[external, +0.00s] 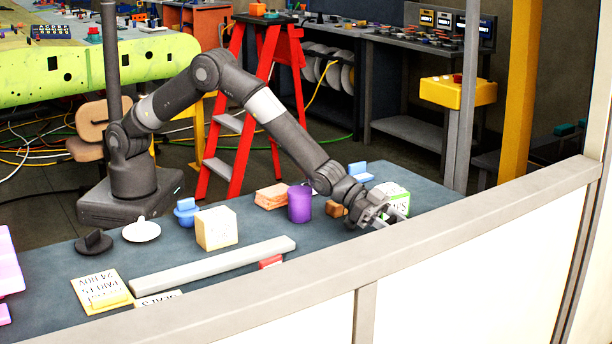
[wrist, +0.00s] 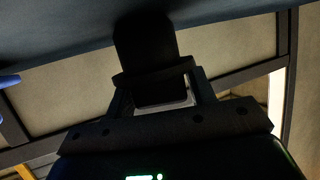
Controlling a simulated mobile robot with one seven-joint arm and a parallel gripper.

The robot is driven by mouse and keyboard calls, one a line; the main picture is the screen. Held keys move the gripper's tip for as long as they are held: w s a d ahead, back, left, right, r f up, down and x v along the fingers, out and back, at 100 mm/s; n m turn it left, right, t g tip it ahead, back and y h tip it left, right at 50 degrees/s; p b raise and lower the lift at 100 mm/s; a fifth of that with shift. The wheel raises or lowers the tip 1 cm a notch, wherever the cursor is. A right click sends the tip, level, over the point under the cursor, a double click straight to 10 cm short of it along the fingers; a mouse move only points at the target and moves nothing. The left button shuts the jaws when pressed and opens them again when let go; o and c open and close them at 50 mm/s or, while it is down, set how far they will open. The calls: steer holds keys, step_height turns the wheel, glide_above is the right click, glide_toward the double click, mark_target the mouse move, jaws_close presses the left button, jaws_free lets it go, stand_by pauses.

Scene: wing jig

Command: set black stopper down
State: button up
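A black stopper (external: 94,242), a round disc with an upright grip on top, stands on the dark table (external: 60,264) at the left. My gripper (external: 394,219) is far from it, low over the right end of the table by the front rail. In the wrist view, a dark block-like shape (wrist: 146,45) shows in line with the fingers (wrist: 162,95).
A white stopper (external: 141,230), a blue stopper (external: 186,211), a cream box (external: 216,228), a purple cylinder (external: 300,204) and an orange block (external: 271,196) stand on the table. A long grey bar (external: 214,268) lies in front. A raised rail (external: 330,256) borders the front edge.

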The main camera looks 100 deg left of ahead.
mark_target(388, 219)
steer(key=o, duration=0.3)
steer(key=shift+s+r, duration=0.1)
steer(key=shift+r, duration=0.1)
steer(key=v, duration=0.7)
steer(key=shift+s, duration=0.15)
steer(key=shift+r, duration=0.1)
